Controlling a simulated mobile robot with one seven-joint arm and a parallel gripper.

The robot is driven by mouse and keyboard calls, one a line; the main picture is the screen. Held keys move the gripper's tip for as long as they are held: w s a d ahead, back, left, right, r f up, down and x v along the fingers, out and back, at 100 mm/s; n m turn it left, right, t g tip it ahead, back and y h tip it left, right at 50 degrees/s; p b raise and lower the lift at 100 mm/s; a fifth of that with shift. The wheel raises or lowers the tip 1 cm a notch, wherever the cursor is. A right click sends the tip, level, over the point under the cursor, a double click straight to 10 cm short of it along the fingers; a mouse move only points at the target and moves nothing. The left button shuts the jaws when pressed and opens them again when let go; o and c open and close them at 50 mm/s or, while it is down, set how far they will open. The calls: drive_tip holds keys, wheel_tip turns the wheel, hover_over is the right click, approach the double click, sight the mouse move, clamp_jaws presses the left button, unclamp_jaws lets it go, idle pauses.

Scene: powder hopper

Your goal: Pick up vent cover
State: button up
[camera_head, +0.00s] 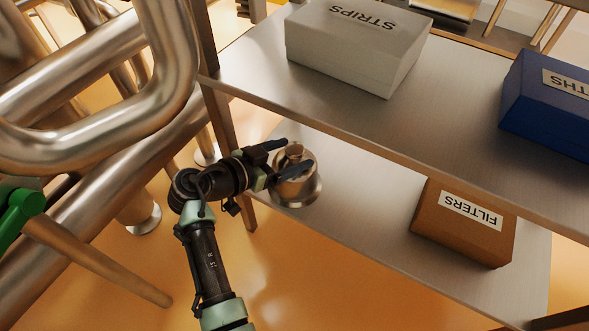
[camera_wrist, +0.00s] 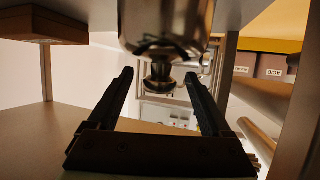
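The vent cover (camera_head: 293,188), a shiny metal dome with a wide flange and a knob on top, stands upright on the lower shelf (camera_head: 350,222), near its left end. My gripper (camera_head: 284,158) is at the height of the knob, reaching in from the left. Its two dark fingers are spread, one on each side of the knob. In the wrist view the picture is upside down, and the cover (camera_wrist: 165,28) hangs from the top with its knob (camera_wrist: 160,77) between the open fingertips (camera_wrist: 157,74). A gap shows on both sides of the knob, so I see no grip.
The upper shelf (camera_head: 265,62) overhangs just behind the cover and carries a white STRIPS box (camera_head: 355,45) and a blue box (camera_head: 550,105). A brown FILTERS box (camera_head: 463,222) stands right on the lower shelf. A shelf post (camera_head: 230,150) and thick pipes (camera_head: 95,120) are left.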

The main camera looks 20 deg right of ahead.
clamp_jaws()
idle(1.3)
